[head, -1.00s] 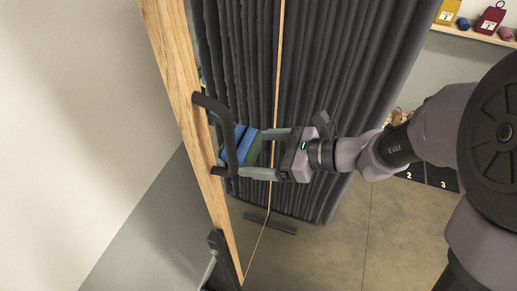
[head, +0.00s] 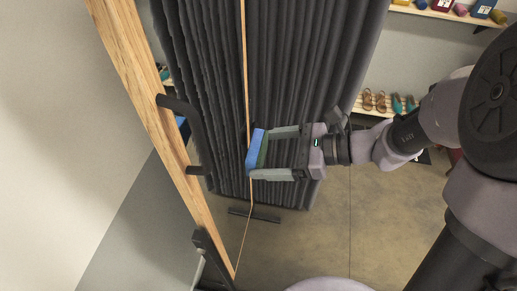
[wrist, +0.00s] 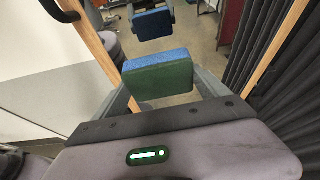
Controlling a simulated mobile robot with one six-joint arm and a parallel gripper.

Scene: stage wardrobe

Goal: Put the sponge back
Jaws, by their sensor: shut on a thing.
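The sponge (head: 257,150) is a block with a blue face and a green face. My gripper (head: 263,152) is shut on it, one finger on each side, and holds it in the air. In the wrist view the sponge's green side (wrist: 160,79) faces the camera. Beyond it, inside the wooden frame (head: 137,75), a second blue block between grey fingers (wrist: 152,24) looks like the sponge's reflection in a mirror. The sponge is apart from the frame. I cannot make out the sponge's storage place.
A black handle (head: 188,128) juts from the wooden frame, left of my gripper. A dark pleated curtain (head: 300,60) hangs behind the gripper. Shoes (head: 380,101) stand on a low shelf at right; a higher shelf (head: 440,15) holds coloured items. The floor (head: 320,235) below is largely open.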

